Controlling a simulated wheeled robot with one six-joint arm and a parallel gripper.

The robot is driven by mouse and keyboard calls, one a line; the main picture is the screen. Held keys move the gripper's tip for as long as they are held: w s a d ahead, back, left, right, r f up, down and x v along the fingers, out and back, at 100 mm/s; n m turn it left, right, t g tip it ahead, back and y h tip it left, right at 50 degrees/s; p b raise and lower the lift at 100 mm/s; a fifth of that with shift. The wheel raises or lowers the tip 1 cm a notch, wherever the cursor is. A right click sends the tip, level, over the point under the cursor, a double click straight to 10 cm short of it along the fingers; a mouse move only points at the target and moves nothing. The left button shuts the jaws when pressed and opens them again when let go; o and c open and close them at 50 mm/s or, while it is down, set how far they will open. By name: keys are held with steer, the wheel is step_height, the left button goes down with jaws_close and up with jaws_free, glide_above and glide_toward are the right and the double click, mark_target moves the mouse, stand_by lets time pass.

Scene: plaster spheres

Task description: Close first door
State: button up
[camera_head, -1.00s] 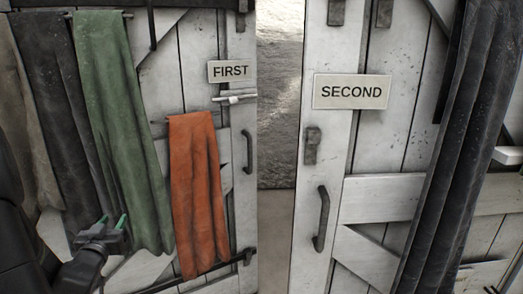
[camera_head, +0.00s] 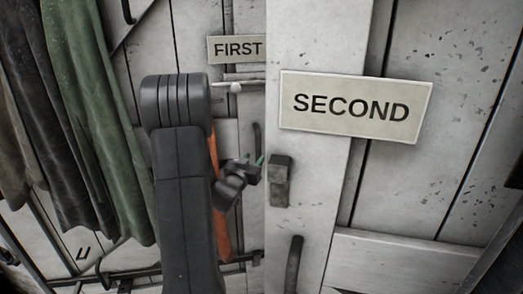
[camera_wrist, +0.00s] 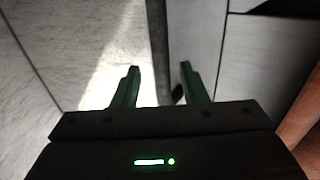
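The first door (camera_head: 222,20) is a worn white plank door with a FIRST sign (camera_head: 237,49). It stands partly behind my arm and the second door. An orange cloth (camera_head: 222,240) hanging on it is mostly hidden by my arm. Its handle (camera_head: 257,140) shows partly behind my gripper. My gripper (camera_head: 260,160) is in front of the first door, left of the second door's latch. In the wrist view its green fingers (camera_wrist: 158,75) are apart. A dark vertical edge lies beyond the gap between them, and contact cannot be told.
The second door (camera_head: 350,200), with its SECOND sign (camera_head: 351,106), latch (camera_head: 280,181) and handle (camera_head: 293,265), stands close on the right. Green cloth (camera_head: 100,130) and dark cloth (camera_head: 65,130) hang at the left, above a dark metal bar.

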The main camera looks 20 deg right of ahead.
mark_target(257, 154)
steer(key=shift+p+x, duration=0.5)
steer(key=shift+x, duration=2.25)
jaws_close()
